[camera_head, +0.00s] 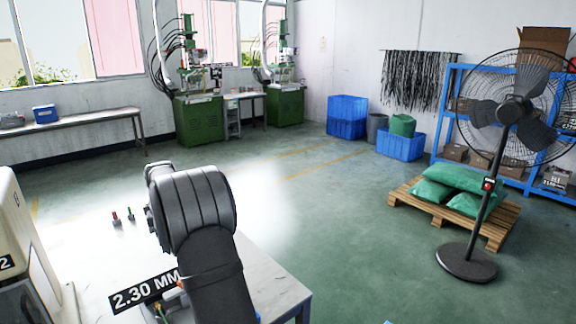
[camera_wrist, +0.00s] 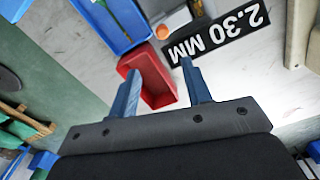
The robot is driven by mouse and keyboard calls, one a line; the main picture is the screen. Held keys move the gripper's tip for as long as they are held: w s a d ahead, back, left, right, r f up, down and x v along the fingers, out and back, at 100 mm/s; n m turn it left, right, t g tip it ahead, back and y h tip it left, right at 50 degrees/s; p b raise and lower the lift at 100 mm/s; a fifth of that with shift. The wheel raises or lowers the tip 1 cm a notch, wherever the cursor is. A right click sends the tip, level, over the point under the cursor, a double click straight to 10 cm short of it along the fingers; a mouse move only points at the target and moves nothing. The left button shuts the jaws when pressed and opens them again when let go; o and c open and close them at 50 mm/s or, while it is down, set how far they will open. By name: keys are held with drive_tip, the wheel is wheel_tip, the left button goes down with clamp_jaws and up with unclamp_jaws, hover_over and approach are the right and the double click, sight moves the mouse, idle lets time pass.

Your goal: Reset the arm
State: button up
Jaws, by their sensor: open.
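My gripper (camera_wrist: 158,72) shows in the wrist view with its two blue-grey fingers spread apart and nothing between them. It hangs above a white table, with a red bin (camera_wrist: 157,98) below and partly behind the fingers. In the head view my dark arm rises over the table, and the gripper's fingers cannot be made out there.
A black "2.30 MM" sign (camera_head: 145,290) lies on the table (camera_head: 285,290); it also shows in the wrist view (camera_wrist: 218,32). A blue tray (camera_wrist: 112,38) stands beside the red bin. A pale machine (camera_head: 18,225) is at left. Open floor lies right, before the fan (camera_head: 468,262) and pallet (camera_head: 495,235).

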wheel_tip(320, 180, down, 14)
drive_tip(key=shift+r, duration=0.2)
drive_tip(key=shift+s+a, duration=0.1)
drive_tip(key=shift+a, duration=0.05)
drive_tip(key=shift+r, duration=0.1)
idle(0.7)
drive_tip(key=shift+o, duration=0.4)
idle(1.2)
